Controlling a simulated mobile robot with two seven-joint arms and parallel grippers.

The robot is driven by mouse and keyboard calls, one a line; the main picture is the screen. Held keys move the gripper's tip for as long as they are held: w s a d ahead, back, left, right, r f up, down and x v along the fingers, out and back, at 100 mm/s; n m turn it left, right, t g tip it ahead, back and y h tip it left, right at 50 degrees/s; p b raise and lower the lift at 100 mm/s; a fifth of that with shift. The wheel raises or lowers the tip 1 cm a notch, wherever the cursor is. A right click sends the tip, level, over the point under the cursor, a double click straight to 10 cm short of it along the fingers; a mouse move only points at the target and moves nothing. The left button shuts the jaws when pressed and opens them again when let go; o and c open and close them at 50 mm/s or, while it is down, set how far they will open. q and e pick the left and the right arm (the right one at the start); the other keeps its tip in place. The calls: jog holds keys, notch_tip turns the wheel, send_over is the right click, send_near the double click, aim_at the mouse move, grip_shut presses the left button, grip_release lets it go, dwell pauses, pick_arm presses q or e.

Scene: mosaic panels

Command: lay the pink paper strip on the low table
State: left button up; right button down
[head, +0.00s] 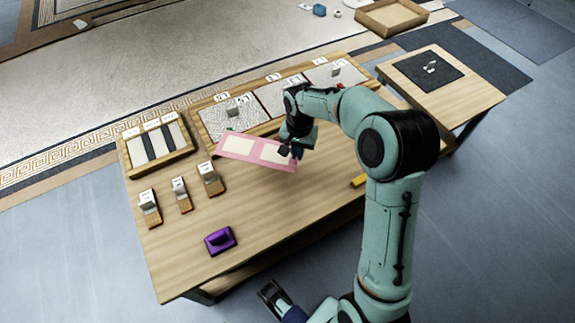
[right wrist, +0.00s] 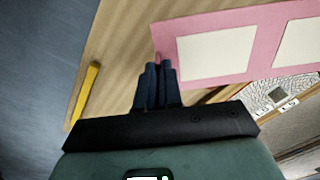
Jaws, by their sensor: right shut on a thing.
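The pink paper strip (head: 233,152) carries two cream rectangles. My right gripper (head: 290,151) is shut on its right end in the head view. The strip extends left over the large wooden table (head: 275,205), and I cannot tell its height above it. In the right wrist view the closed fingers (right wrist: 157,68) meet the edge of the strip (right wrist: 245,22). A smaller wooden table (head: 465,103) stands at the right with a dark mat on it. My left gripper (head: 271,290) is low at the bottom, off the large table's front edge, with its fingers apart.
A tray of three speckled panels (head: 272,97) lies along the large table's back. A tray with dark strips (head: 155,145), several small stamp-like blocks (head: 180,193), a purple object (head: 219,240) and a yellow stick (head: 358,181) also lie there. The front middle is clear.

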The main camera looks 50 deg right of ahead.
notch_tip(320, 180, down, 18)
jog(key=b, duration=0.4)
pick_arm(q)
jog(key=w+a+f+t+y, duration=0.1)
jog(key=w+a+f+t, duration=0.1)
jog(key=w, duration=0.4)
notch_tip(320, 180, down, 3)
jog(key=shift+w+a+r, duration=0.1)
jog(key=shift+w+a, duration=0.1)
jog(key=shift+a, duration=0.4)
pick_arm(e)
jog(key=shift+r, duration=0.1)
pick_arm(q)
jog(key=shift+w, duration=0.1)
pick_arm(e)
jog(key=c, duration=1.7)
grip_release()
jog(key=shift+f, duration=0.2)
jog(key=o, duration=0.4)
jog(key=shift+r, duration=0.1)
pick_arm(q)
jog(key=s+d+r+g+p, duration=0.1)
jog(key=s+d+r+p, duration=0.1)
jog(key=s+r+p, duration=0.1)
jog(key=shift+s+d+h, duration=0.15)
jog(key=shift+s+h, duration=0.25)
jog(key=shift+s, duration=0.4)
pick_arm(e)
notch_tip(320, 180, up, 12)
jog(key=shift+r, duration=0.15)
